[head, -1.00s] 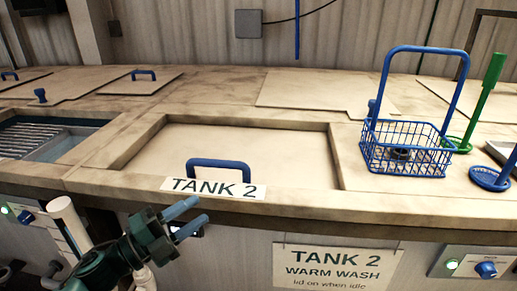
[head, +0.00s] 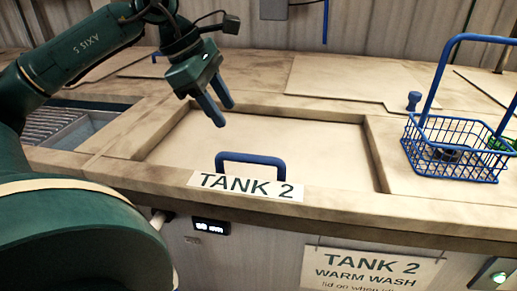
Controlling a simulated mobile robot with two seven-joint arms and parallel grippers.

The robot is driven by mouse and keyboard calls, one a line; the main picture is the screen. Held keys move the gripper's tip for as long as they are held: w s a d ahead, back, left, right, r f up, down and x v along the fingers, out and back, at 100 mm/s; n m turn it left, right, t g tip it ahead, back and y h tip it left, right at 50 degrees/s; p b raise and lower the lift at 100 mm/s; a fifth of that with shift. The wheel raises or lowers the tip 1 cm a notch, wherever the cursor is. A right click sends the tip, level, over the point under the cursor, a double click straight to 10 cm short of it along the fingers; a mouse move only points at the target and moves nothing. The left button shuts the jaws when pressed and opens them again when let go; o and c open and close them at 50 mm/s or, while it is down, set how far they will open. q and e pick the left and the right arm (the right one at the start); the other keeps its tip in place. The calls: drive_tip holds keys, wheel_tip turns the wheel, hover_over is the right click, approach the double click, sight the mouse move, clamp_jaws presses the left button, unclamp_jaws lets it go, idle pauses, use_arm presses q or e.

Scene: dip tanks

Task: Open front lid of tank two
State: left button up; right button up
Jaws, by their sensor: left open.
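The front lid of tank two (head: 300,140) is a flat beige panel, lying closed in its recess in the counter. Its blue handle (head: 250,157) stands up at the front edge, just behind the white TANK 2 label (head: 246,186). My left gripper (head: 220,112) is open and empty, pointing down above the back left part of the lid. It is apart from the handle, up and to the left of it in the picture. My right gripper is not in view.
A blue wire basket (head: 452,150) with a tall handle stands on the counter at right, holding a dark round part. A blue knob (head: 413,101) is behind it. An open tank (head: 75,135) lies at left. A TANK 2 WARM WASH sign (head: 372,270) hangs in front.

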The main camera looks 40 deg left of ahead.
sight(252, 156)
use_arm(q)
drive_tip(key=p+x, duration=0.2)
drive_tip(key=x, duration=1)
drive_tip(key=shift+d+f, duration=0.15)
drive_tip(key=shift+c, duration=0.4)
clamp_jaws()
